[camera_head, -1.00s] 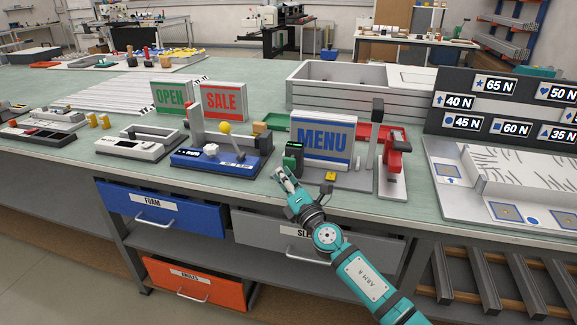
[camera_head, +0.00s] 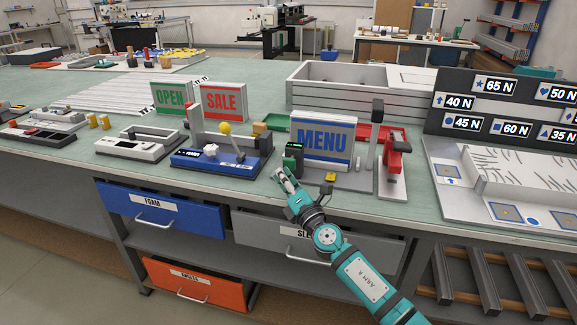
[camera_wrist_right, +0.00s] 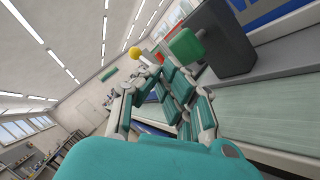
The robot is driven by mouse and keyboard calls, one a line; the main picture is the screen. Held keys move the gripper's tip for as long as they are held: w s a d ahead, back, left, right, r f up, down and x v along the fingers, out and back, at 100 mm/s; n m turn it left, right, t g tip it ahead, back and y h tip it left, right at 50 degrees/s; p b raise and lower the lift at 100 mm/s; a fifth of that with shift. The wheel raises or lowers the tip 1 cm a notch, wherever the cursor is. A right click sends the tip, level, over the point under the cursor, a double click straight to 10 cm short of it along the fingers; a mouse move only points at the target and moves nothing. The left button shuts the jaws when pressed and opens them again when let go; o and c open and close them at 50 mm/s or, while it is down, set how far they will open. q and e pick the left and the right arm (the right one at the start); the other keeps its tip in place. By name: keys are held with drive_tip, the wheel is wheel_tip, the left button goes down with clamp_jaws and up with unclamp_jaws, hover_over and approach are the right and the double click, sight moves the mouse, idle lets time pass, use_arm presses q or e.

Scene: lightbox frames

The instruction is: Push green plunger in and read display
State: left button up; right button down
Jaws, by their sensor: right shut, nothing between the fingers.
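The green plunger (camera_wrist_right: 187,46) is a rounded green block sticking out of a dark box-shaped gauge (camera_wrist_right: 218,38) in the right wrist view. My right gripper (camera_head: 280,174) is shut and empty, just in front and left of the gauge. In the wrist view its fingertips (camera_wrist_right: 149,66) appear left of the plunger, with a visible gap. My left gripper is not in view.
The MENU sign (camera_head: 325,139) stands right beside the gauge, with a red clamp-like device (camera_head: 393,155) farther right. A blue tester with a yellow ball (camera_head: 225,128) stands to the left. Drawers (camera_head: 160,209) sit below the bench edge. Some bench top (camera_head: 235,190) is bare in front.

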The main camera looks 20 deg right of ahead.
drive_tip(key=shift+w+d+b, duration=0.25)
drive_tip(key=shift+w+b, duration=0.05)
drive_tip(key=shift+w, duration=0.05)
drive_tip(key=shift+w+d, duration=0.1)
idle(0.4)
drive_tip(key=shift+w+d+b, duration=0.3)
drive_tip(key=shift+w+b, duration=0.1)
drive_tip(key=shift+b, duration=0.05)
idle(0.4)
drive_tip(key=shift+w+d+b, duration=0.6)
drive_tip(key=shift+w+b, duration=0.1)
drive_tip(key=shift+w, duration=0.15)
idle(0.9)
drive_tip(key=shift+r, duration=0.1)
drive_tip(key=shift+s+a+p, duration=0.75)
drive_tip(key=shift+s+p, duration=0.1)
drive_tip(key=shift+s, duration=0.15)
drive_tip(key=shift+s+a+p, duration=0.35)
drive_tip(key=shift+s+a, duration=0.15)
drive_tip(key=shift+s, duration=0.2)
